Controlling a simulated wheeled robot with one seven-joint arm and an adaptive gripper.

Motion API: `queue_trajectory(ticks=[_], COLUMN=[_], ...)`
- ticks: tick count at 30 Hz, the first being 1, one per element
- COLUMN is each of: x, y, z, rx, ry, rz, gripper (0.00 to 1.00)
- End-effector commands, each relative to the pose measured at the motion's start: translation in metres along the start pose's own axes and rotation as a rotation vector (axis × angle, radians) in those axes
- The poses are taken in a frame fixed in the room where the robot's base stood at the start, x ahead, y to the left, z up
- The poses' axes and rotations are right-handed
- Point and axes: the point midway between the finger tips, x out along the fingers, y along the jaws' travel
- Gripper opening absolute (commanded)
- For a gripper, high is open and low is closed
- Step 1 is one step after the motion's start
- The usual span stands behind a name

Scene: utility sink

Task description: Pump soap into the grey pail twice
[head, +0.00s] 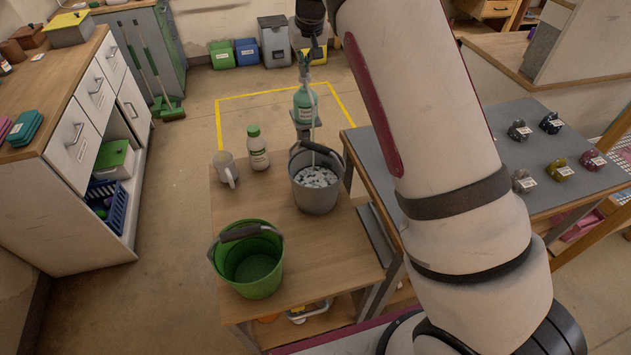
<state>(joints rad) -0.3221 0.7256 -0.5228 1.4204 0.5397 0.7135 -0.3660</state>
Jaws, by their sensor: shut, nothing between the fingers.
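The grey pail (316,197) stands upright near the far right of the wooden table, with white, speckled contents inside. A thin pale stream or tube runs from the bottle's top down toward the pail; I cannot tell which. My gripper (305,62) is shut and empty, pointing down at the pump head. It looks to be at or just over the pump head; contact is too small to tell.
A green bucket (254,268) stands at the table's near left. A grey-topped bench (462,150) holds several small labelled items at right. The table's (315,262) near right is clear.

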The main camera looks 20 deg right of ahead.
Motion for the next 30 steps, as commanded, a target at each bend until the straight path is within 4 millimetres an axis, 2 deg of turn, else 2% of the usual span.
queue_trajectory(ticks=[4, 13, 30], x=[0.007, 0.005, -0.018], y=[0.001, 0.001, 0.001], z=[0.004, 0.003, -0.007], rx=[0.001, 0.0, 0.0], ry=[-0.005, -0.006, -0.003], rz=[0.001, 0.001, 0.001], gripper=[0.0, 0.0, 0.0])
